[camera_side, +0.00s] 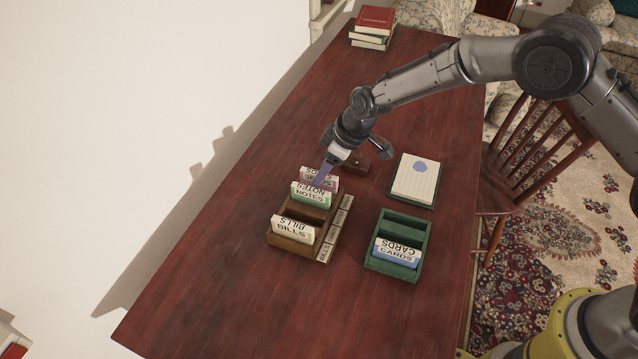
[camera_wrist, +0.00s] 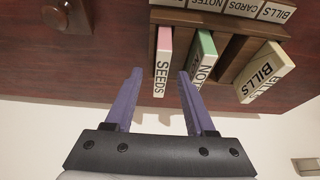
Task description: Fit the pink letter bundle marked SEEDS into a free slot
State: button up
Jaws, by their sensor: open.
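The pink letter bundle marked SEEDS (camera_side: 309,173) stands upright in the far end slot of the brown wooden rack (camera_side: 288,243). It also shows in the wrist view (camera_wrist: 162,62). The green NOTES bundle (camera_side: 311,197) stands beside it, and the cream BILLS bundle (camera_side: 292,229) leans in the near end slot. The slot between NOTES and BILLS is empty. My gripper (camera_side: 321,181) is open above the SEEDS end of the rack. In the wrist view my gripper (camera_wrist: 160,72) has its purple fingers on either side of SEEDS, with visible gaps.
A green box (camera_side: 418,245) to the right holds a blue CARDS bundle (camera_side: 396,252) and has empty room behind it. A notepad (camera_side: 416,181) lies beyond it. A small dark wooden object with a knob (camera_wrist: 65,14) sits near the rack. Books (camera_side: 374,22) are stacked at the far end.

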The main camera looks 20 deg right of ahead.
jog(key=shift+x, duration=1.45)
jog(key=shift+c, duration=0.3)
grip_shut()
